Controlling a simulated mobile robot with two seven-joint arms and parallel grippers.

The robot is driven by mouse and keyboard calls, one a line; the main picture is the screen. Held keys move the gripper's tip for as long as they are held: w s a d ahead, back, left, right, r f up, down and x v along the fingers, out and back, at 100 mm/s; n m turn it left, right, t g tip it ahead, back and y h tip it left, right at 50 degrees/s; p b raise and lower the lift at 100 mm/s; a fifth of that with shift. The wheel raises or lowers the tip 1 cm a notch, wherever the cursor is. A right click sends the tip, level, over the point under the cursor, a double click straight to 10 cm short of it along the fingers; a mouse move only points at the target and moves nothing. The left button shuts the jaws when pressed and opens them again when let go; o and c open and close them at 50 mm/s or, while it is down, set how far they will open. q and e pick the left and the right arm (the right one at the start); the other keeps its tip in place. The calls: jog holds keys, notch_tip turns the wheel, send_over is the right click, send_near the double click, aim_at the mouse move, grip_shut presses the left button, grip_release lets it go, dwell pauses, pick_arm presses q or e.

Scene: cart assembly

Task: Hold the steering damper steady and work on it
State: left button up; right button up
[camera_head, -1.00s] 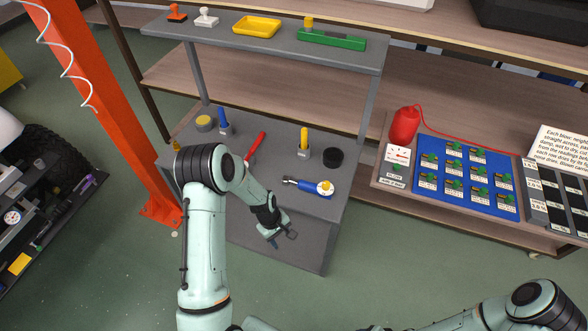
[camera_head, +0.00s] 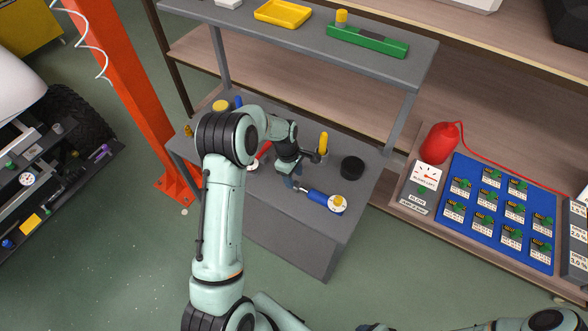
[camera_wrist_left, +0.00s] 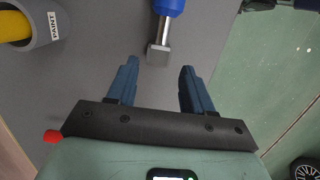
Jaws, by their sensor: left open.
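My left gripper (camera_head: 296,182) is at the rod end of the damper. In the left wrist view its open blue fingers (camera_wrist_left: 157,75) are empty, with the rod end just ahead between them. My right arm shows at the bottom right; its gripper is not in view.
A grey cup with a yellow marker (camera_head: 322,145), labelled PAINT in the wrist view, and a black round piece (camera_head: 352,167) stand behind the damper. A red-handled tool is partly hidden by my arm. A shelf (camera_head: 300,30) overhangs the back. The front bench top is clear.

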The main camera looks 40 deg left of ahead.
aim_at(296, 183)
pick_arm(q)
jog(key=f, duration=0.1)
jog(key=f+b, duration=0.1)
jog(key=f, duration=0.2)
jog(key=shift+w+d+f, duration=0.1)
jog(key=shift+d+f, duration=0.25)
jog(key=shift+f, duration=0.05)
jog(key=shift+r, duration=0.1)
grip_shut()
pick_arm(e)
jog(key=shift+s+f, duration=0.9)
jog(key=shift+f, duration=0.2)
jog(key=shift+c, duration=0.2)
